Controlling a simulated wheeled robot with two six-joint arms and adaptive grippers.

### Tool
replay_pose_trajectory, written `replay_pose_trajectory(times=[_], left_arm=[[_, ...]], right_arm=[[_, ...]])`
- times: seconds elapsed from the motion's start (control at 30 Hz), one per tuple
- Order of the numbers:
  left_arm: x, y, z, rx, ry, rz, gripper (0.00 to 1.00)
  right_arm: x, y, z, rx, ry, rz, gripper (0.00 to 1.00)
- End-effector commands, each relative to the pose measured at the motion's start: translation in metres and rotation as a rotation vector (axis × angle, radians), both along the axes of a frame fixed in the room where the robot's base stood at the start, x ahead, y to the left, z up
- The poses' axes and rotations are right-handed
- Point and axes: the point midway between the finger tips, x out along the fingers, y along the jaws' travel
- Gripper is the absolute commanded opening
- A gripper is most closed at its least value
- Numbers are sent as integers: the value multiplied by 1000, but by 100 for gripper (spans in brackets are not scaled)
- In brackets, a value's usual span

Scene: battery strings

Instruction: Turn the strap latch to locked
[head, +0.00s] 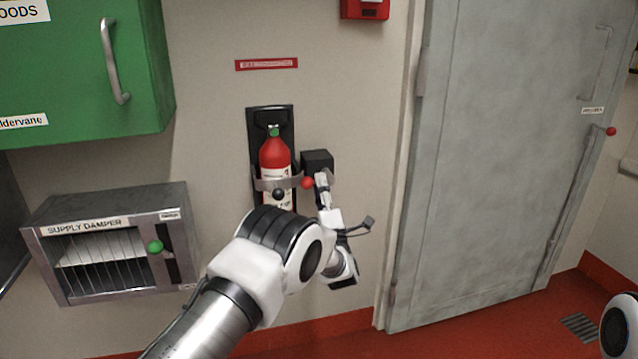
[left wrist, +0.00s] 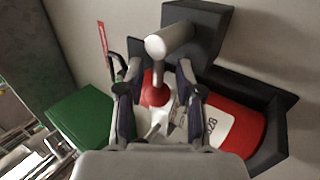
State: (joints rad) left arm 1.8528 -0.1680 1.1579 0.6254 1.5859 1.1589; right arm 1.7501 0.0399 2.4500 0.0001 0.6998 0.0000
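The strap latch is a lever with a red ball knob (head: 307,183), next to a black box (head: 317,160) on the wall. A metal strap (head: 266,184) runs around the red fire extinguisher (head: 274,156), and a dark ball (head: 278,193) shows in front of it. My left gripper (head: 321,180) is at the latch, just right of the red knob in the head view. In the left wrist view its two fingers (left wrist: 160,108) stand apart, with the red knob (left wrist: 154,90) between them and a gap visible beside it. My right gripper is out of view.
A supply damper box (head: 110,243) with a green knob is on the wall at left, below a green cabinet (head: 75,75). A grey door (head: 500,170) stands to the right.

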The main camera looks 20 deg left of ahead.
Motion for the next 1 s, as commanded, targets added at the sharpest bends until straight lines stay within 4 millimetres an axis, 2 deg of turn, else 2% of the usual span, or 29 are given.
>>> replay_pose_trajectory(times=[0.3,0.4,0.77,0.83,0.9,0.97,1.0], left_arm=[[-55,-37,-45,2,5,-2,36],[-66,-43,-54,1,3,-1,36],[-73,-47,-59,-1,1,0,36],[-73,-42,-62,-2,7,8,36],[-75,-23,-72,-8,29,38,36],[-85,0,-95,5,98,63,36],[-94,15,-118,13,183,63,36]], right_arm=[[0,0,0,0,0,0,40],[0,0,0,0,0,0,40],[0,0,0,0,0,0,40],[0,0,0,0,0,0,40],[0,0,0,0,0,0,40],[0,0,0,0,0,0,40],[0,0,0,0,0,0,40]])
